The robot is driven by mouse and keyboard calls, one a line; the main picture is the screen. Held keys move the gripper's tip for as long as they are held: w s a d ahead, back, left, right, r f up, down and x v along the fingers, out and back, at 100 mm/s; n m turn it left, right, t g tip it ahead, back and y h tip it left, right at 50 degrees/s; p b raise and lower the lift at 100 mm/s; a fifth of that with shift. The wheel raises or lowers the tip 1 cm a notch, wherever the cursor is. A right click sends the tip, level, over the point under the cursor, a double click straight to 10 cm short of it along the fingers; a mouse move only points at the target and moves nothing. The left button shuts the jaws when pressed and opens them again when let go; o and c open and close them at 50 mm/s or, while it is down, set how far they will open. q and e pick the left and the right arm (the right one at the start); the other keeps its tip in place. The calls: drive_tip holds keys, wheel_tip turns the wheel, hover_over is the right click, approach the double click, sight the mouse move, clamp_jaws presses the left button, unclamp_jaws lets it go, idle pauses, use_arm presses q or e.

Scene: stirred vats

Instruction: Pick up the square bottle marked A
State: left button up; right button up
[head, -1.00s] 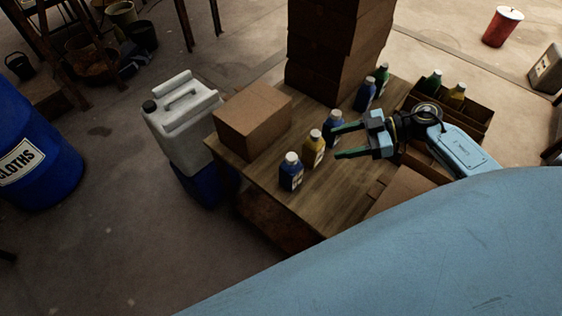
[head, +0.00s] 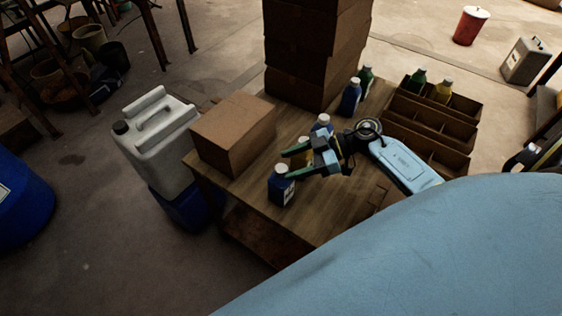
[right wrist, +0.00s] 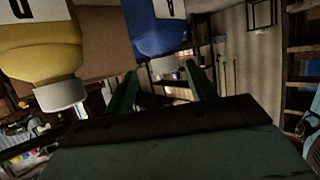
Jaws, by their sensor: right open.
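Small bottles with white caps stand on the wooden table. The front blue bottle (head: 282,190) has a pale label whose letter I cannot read. A yellow bottle (head: 304,157) just behind it is partly hidden by my right gripper (head: 285,165). Another blue bottle (head: 322,125) stands behind the gripper. My right gripper is open and empty, its fingers pointing left at bottle-top height. In the right wrist view, upside down, a blue bottle (right wrist: 158,32) lies ahead between the finger lines, and a yellow bottle (right wrist: 38,48) is at left. Their labels are cut off. My left gripper is not in view.
A cardboard box (head: 232,135) sits on the table's left end, and a tall box stack (head: 315,60) at the back. More bottles, one blue (head: 350,98), stand near a divided crate (head: 430,128) at right. A white jerrycan (head: 155,145) stands left of the table.

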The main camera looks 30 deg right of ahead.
sight(284, 167)
drive_tip(key=shift+s+x, duration=0.1)
drive_tip(key=shift+x, duration=1.25)
drive_tip(key=shift+s+x, duration=0.15)
drive_tip(key=shift+x, duration=1.25)
drive_tip(key=shift+a+r, duration=0.15)
clamp_jaws()
